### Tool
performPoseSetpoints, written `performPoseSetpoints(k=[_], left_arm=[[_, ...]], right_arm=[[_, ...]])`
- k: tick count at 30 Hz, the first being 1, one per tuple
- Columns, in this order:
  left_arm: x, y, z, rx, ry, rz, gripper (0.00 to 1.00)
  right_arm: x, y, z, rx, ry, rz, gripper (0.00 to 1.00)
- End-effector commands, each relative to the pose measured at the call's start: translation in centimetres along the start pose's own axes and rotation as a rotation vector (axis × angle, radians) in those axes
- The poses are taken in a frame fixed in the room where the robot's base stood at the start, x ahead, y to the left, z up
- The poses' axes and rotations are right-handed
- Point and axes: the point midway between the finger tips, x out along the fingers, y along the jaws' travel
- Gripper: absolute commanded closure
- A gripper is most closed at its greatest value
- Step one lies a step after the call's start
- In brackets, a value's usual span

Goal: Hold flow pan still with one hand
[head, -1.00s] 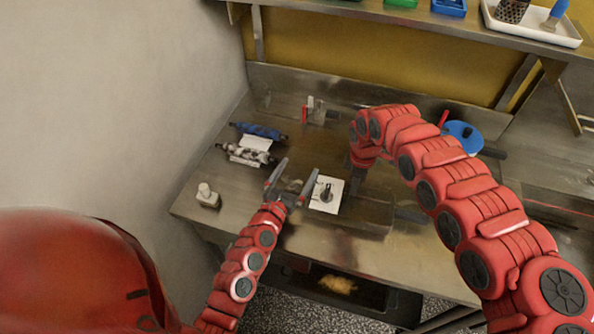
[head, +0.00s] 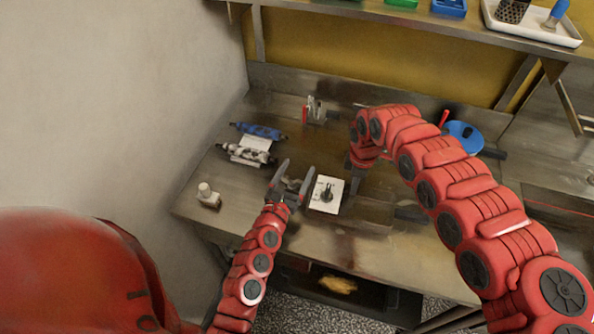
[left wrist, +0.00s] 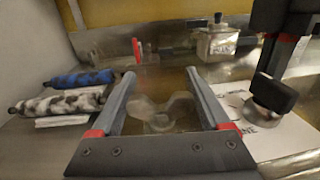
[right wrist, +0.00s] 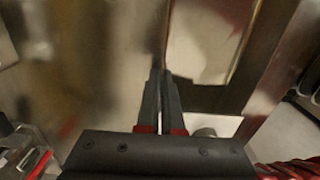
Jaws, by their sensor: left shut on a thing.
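My left gripper (head: 295,171) is above the steel bench, left of a white card (head: 317,196) with a dark, knob-like part on it. In the left wrist view its fingers (left wrist: 205,72) stand wide apart, with a grey winged piece (left wrist: 162,112) between them; the exact contact is unclear. My right gripper (head: 353,187) points down just right of the card. In the right wrist view its fingers (right wrist: 162,75) are close together over shiny metal, along a straight edge. I cannot clearly make out which metal surface is the flow pan.
A blue roller (head: 259,131), a grey mottled roller (head: 247,155) and a small white-capped bottle (head: 208,195) are on the left. A red-handled item (head: 306,113) stands at the back. A blue disc (head: 464,136) is behind my right arm. A shelf (head: 420,20) runs above.

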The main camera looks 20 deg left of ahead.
Motion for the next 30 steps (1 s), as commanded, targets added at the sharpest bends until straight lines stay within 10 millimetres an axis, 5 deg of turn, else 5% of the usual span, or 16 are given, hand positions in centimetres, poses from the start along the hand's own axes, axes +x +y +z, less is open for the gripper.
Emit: performPoseSetpoints(k=[21,22,25,30], left_arm=[[0.0,0.42,0.04,0.0,0.002,0.118,0.76],[0.0,0.42,0.04,0.0,0.002,0.118,0.15],[0.01,0.41,0.03,0.0,0.002,0.117,0.0],[0.0,0.39,0.01,0.0,0.002,0.117,0.0]], right_arm=[[0.02,-0.05,-0.01,0.0,0.0,-0.002,1.0],[0.02,-0.05,-0.01,0.0,0.0,-0.002,1.0],[0.02,-0.05,-0.02,0.0,0.0,-0.002,1.0],[0.03,-0.05,-0.02,0.0,0.0,-0.002,1.0]])
